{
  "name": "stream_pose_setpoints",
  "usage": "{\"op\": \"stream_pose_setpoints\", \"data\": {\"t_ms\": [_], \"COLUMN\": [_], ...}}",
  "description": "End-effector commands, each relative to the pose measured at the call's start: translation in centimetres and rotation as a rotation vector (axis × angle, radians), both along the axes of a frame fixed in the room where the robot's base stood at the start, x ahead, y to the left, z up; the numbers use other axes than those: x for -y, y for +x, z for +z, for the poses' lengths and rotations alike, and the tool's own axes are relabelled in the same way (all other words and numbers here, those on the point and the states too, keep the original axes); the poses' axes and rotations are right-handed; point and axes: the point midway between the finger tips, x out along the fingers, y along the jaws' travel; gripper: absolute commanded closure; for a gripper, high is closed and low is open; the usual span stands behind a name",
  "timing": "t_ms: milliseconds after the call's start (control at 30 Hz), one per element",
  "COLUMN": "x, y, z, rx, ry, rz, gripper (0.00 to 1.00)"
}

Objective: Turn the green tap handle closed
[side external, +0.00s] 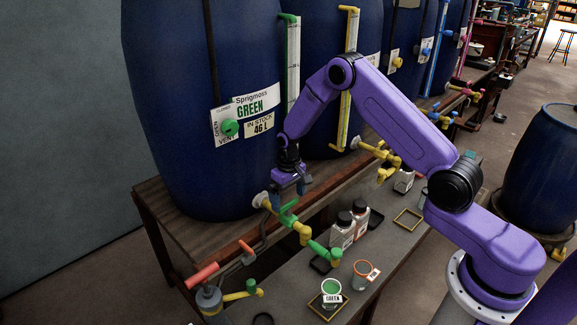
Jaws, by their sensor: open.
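The green tap handle (288,205) sits on the yellow tap pipe (303,232) low on the front of the large blue vat (200,110) labelled GREEN. The pipe leads to a green spout (319,249) angled down to the right. My gripper (289,190) is open and points down just above the handle. From this view I cannot tell whether the handle lies between the fingers or touches them.
A glass jar with a GREEN tag (332,298) stands below the spout, near an orange-rimmed jar (362,271). White bottles (342,236) with black caps stand behind. A red-handled fitting (201,275) juts out at front left.

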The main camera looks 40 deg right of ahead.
Motion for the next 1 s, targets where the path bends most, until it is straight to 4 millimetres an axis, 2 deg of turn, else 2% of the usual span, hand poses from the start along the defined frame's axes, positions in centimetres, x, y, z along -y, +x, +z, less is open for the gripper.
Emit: {"op": "stream_pose_setpoints", "data": {"t_ms": [33,400,600,800,1000], "x": [0.0,0.0,0.0,0.0,0.0], "y": [0.1,0.1,0.1,0.0,0.0], "z": [1.2,8.9,12.3,14.1,14.4], "rx": [0.005,0.005,0.003,0.001,-0.001], "ry": [0.0,0.0,0.0,0.0,0.0], "rz": [0.0,-0.001,-0.002,-0.002,-0.002], "gripper": [0.0,0.0,0.0,0.0,0.0]}}
